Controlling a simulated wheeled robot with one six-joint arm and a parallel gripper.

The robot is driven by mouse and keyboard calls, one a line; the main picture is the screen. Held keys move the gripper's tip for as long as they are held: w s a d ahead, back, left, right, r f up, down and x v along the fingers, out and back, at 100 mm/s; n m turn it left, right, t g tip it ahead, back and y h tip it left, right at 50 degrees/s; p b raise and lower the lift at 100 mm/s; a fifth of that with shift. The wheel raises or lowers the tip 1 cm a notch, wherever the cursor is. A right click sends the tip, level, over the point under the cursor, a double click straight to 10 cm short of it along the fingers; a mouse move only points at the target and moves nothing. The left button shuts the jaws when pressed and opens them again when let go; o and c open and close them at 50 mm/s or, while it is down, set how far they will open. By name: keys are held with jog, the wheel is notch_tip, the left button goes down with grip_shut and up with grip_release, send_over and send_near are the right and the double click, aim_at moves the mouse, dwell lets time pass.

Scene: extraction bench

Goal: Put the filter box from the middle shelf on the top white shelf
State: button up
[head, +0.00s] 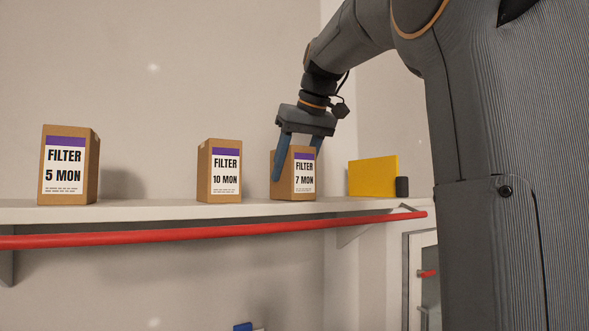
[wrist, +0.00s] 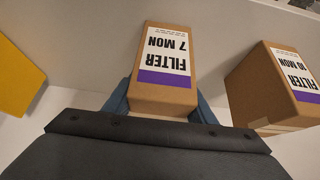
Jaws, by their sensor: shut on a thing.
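A brown filter box labelled "FILTER 7 MON" (head: 303,178) is at the right part of the white shelf (head: 150,210) in the head view. My gripper (head: 296,172) reaches down from above and is shut on this box, one blue finger on each side. In the wrist view the same box (wrist: 165,75) sits between the fingers of my gripper (wrist: 160,95), its label upside down. The box stands upright and looks to be at the shelf surface; I cannot tell whether it touches. The far finger is partly hidden behind the box.
A "FILTER 10 MON" box (head: 219,172) stands to the left, close by, and a "FILTER 5 MON" box (head: 68,165) farther left. A yellow block (head: 372,177) and a small dark object (head: 402,187) are at right. A red rail (head: 200,232) runs along the shelf front.

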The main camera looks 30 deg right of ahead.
jog(key=o, duration=1.2)
jog(key=shift+f, duration=0.15)
jog(key=b+v, duration=0.2)
jog(key=v, duration=1)
jog(key=shift+b, duration=0.35)
jog(key=shift+s+d, duration=0.1)
